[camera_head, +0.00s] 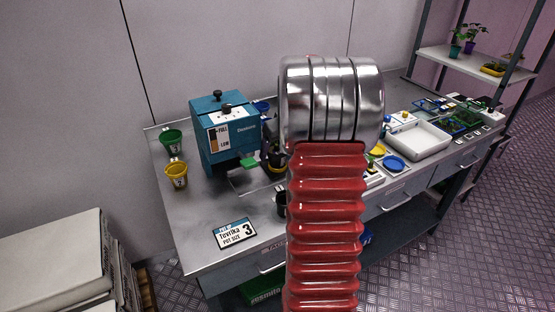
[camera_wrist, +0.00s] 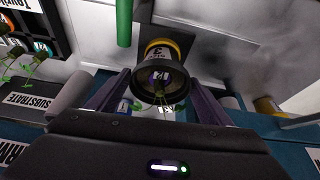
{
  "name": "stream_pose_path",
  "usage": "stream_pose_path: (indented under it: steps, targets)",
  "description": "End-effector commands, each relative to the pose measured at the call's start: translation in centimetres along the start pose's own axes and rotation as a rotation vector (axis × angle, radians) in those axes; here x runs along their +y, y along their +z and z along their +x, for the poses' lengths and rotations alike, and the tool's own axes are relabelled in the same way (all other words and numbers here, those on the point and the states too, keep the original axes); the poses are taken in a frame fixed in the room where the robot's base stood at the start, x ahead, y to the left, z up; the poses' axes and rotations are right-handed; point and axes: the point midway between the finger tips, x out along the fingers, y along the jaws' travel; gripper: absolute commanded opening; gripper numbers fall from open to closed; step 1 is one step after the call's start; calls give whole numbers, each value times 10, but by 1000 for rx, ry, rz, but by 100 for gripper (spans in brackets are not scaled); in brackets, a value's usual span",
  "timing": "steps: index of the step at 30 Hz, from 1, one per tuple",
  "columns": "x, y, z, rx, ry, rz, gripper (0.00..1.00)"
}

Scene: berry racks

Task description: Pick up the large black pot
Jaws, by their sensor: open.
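A black pot (camera_wrist: 160,82) with a yellow band marked 3 is in the middle of the wrist view, with thin green stems or leaves near its face. My gripper (camera_wrist: 160,92) is open, with one finger on each side of the pot; I cannot tell if either finger touches it. In the head view a dark pot with a yellow band (camera_head: 274,162) stands beside the blue machine, partly hidden by my red-sleeved arm. My gripper is hidden there behind the arm.
The blue machine (camera_head: 224,134) stands on the metal bench. A green pot (camera_head: 171,140) and a yellow pot (camera_head: 176,175) are at its left. A pot size 3 sign (camera_head: 235,233) lies at the front. A white tray (camera_head: 418,140) is at right. A green tube (camera_wrist: 124,22) is near the pot.

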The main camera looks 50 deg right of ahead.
Motion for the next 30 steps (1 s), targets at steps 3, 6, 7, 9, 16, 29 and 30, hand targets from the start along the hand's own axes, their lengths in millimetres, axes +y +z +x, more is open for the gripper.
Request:
stream_pose_path:
  steps: [3,6,7,9,16,29,30]
  targets:
    - [0,0,0,0,0,0,73]
    - [0,0,0,0,0,0,67]
    - [0,0,0,0,0,0,65]
    - [0,0,0,0,0,0,60]
    - [0,0,0,0,0,0,44]
    - [0,-3,-5,2,0,-2,40]
    - [0,-4,-8,2,0,-2,40]
